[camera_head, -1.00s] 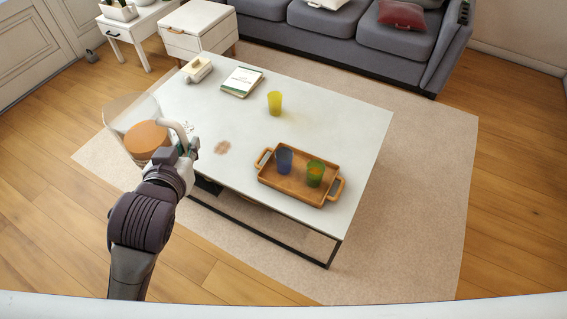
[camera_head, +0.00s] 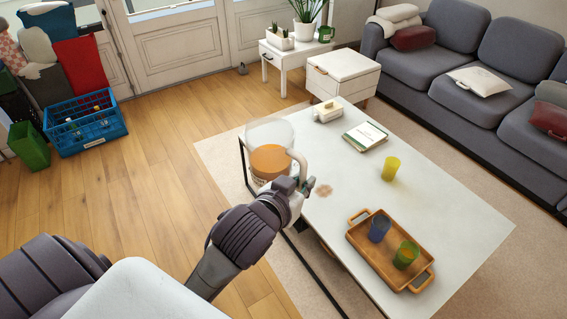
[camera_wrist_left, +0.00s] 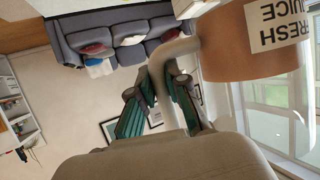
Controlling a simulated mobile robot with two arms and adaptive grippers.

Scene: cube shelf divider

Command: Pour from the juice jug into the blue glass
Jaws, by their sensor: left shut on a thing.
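The juice jug (camera_head: 268,160) is clear with orange juice in its lower part, and it is held up beside the left edge of the coffee table. My left gripper (camera_head: 300,188) is shut on the jug's handle. In the left wrist view the gripper's green fingers (camera_wrist_left: 160,105) close around the pale handle, and the jug (camera_wrist_left: 250,45) shows its "FRESH JUICE" label. The blue glass (camera_head: 379,229) stands upright in the wooden tray (camera_head: 357,245), beside a green glass (camera_head: 405,255). The jug is well apart from the blue glass. My right gripper is not seen.
A yellow glass (camera_head: 390,168), a book (camera_head: 365,136) and a tissue-like box (camera_head: 328,110) stand on the white table (camera_head: 450,222). A brown stain (camera_head: 324,190) lies near the gripper. A blue crate (camera_head: 88,125) is on the floor at left. A grey sofa (camera_head: 470,80) stands behind.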

